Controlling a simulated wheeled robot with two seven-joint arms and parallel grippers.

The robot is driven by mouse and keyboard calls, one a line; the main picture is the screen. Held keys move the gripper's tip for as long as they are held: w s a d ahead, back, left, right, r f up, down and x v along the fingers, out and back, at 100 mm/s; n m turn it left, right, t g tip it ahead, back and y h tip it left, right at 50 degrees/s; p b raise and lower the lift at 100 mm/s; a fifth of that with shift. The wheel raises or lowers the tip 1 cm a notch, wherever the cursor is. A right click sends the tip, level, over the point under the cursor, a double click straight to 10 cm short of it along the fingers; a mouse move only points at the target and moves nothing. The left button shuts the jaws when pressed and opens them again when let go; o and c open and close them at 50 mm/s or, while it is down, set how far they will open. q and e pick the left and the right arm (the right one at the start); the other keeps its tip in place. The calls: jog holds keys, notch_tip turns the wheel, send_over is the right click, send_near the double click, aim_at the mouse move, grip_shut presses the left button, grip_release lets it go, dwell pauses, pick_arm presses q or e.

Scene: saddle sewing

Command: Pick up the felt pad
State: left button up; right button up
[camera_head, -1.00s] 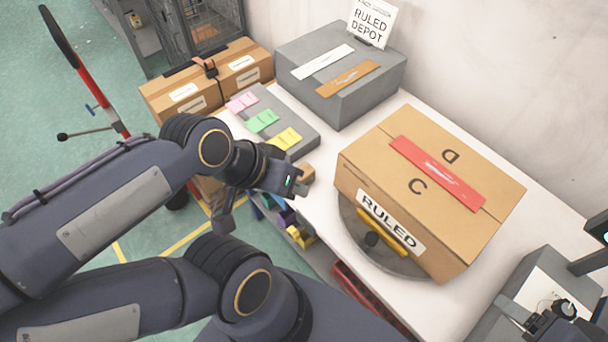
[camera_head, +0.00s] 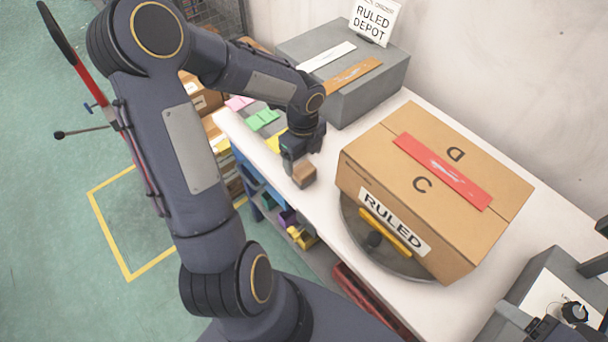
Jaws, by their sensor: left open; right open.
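I cannot pick out the felt pad for certain. A small brown block (camera_head: 304,175) sits near the table's front left edge and may be it. My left gripper (camera_head: 297,166) points down at this block from above, its jaws open. The fingers partly cover the block, and I cannot tell whether it lies between them.
A large cardboard box (camera_head: 435,180) stands on a grey round plate (camera_head: 365,255) on the white table (camera_head: 335,205). A grey box (camera_head: 365,95) stands behind. A grey board with coloured notes (camera_head: 262,119) is partly behind my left arm. A device (camera_head: 560,285) sits lower right.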

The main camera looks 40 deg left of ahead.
aim_at(304, 169)
pick_arm(q)
jog(key=shift+w+f+m, duration=0.25)
jog(key=shift+f+m, duration=0.15)
jog(key=shift+f, duration=0.45)
jog(key=f, duration=0.7)
jog(key=shift+w+a+f, duration=0.15)
jog(key=shift+w+a, duration=0.05)
jog(key=c, duration=1.1)
